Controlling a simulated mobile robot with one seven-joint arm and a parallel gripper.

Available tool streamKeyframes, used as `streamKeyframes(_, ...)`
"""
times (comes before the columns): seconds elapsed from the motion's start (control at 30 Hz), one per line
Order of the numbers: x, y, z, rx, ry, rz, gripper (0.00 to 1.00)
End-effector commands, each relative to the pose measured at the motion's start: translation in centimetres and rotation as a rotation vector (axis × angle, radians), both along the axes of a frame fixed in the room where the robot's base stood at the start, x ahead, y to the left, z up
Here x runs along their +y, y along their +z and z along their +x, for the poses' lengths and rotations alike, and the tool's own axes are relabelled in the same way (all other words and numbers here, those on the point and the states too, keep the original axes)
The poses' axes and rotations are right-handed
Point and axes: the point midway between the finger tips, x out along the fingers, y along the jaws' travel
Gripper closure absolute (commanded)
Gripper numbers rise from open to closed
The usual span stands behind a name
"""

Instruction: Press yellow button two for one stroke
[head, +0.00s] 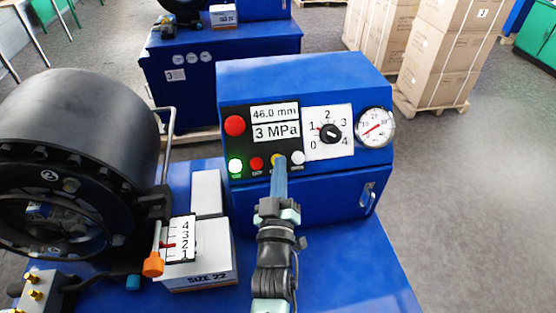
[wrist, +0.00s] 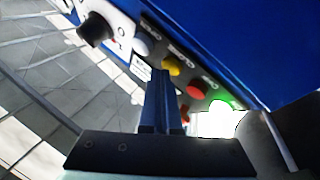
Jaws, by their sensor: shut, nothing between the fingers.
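The yellow button (head: 276,159) sits in the lower row of the black panel on the blue control box, between a small red button (head: 257,163) and a white button (head: 298,157). In the head view my gripper (head: 280,163) partly covers it. In the wrist view the yellow button (wrist: 174,68) shows just beyond and right of my fingertips (wrist: 160,74). My gripper is shut and empty, its fingers pointing at the panel. I cannot tell whether the tips touch the button. No number for the button is readable.
A lit green button (head: 236,166) and a large red button (head: 235,125) are at the panel's left. Displays read 46.0 mm and 3 MPa. A black knob (head: 330,133) and gauge (head: 375,127) are at right. A black crimper head (head: 80,150) stands left.

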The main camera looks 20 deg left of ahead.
Motion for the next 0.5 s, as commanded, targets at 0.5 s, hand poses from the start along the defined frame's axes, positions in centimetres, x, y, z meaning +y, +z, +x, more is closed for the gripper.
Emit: streamKeyframes(0.5,-0.8,1.0,-1.1,0.003,-0.001,-0.002,1.00)
